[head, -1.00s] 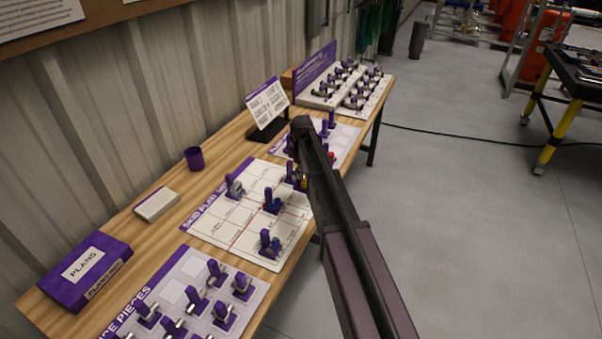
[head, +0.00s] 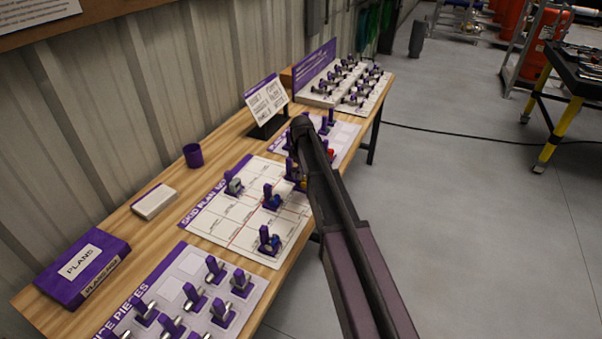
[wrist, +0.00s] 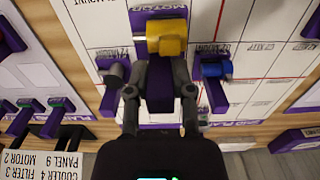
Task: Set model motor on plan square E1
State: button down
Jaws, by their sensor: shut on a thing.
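The model motor, a yellow cylinder (wrist: 168,38) on a purple base with an upright post, shows in the wrist view. My gripper (wrist: 161,92) is shut on its purple post, one dark finger on each side. The motor is over the white skid plan board (wrist: 270,85); I cannot tell whether its base touches the board or which square is under it. In the head view a little of the yellow motor (head: 302,185) shows beside my arm, which hides the gripper. The skid plan board (head: 225,222) lies on the wooden bench.
A grey piece (wrist: 115,75) and a blue piece (wrist: 214,70) stand close on either side of the motor. A stand-up card (head: 266,100) and purple cup (head: 192,155) stand behind the board.

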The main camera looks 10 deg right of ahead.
aim_at(301, 182)
jog(key=shift+f+b, duration=1.65)
jog(key=shift+f, duration=0.1)
jog(key=shift+f+b, duration=0.7)
dwell(0.6)
jog(key=shift+c, duration=2)
grip_release()
jog(key=shift+r+p, duration=0.75)
jog(key=shift+r+p, duration=3.4)
